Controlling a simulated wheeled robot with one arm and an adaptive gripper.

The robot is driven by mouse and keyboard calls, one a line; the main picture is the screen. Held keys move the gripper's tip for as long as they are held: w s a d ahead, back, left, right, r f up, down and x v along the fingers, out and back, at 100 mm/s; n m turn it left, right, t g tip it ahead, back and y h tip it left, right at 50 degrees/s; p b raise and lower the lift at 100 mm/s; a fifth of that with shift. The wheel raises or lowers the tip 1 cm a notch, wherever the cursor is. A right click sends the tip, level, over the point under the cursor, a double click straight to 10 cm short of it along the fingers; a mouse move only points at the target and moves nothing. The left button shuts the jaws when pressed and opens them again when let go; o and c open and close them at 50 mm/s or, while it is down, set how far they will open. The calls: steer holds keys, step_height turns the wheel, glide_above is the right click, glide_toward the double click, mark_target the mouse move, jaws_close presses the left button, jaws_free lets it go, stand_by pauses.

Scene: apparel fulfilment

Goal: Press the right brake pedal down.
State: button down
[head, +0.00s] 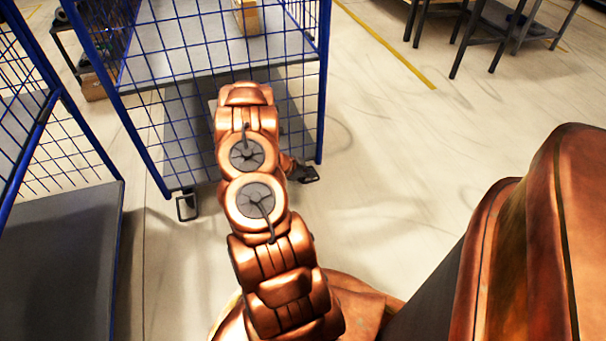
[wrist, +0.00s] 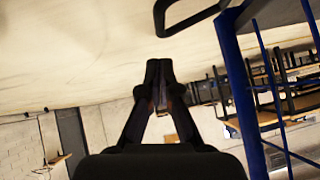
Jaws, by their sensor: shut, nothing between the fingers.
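In the wrist view, a dark looped pedal (wrist: 187,25) shows at the top edge, beside the base of a blue post. My gripper (wrist: 159,66) is shut and empty. Its fingertips appear below the pedal in that picture, with a visible gap between them. In the head view, a dark shape (head: 303,174) sits just right of my arm, at the foot of the cart's right front post. I cannot tell there what is gripper and what is pedal. The left pedal (head: 187,207), a dark loop, stands out under the cart's left front corner.
The blue mesh cart (head: 322,95) stands ahead, with a cardboard box (head: 248,18) on its shelf. Another blue mesh cart (head: 118,183) is at the left. Dark tables (head: 482,22) stand at the back right. The floor right of the cart is clear.

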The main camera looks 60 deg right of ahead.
mark_target(314, 180)
steer(key=shift+w+d+f+b, duration=0.1)
steer(key=shift+w+f+b, duration=0.15)
steer(key=shift+f, duration=0.55)
steer(key=shift+w+d+f+b, duration=0.1)
steer(key=shift+f+b, duration=0.1)
steer(key=shift+f, duration=0.55)
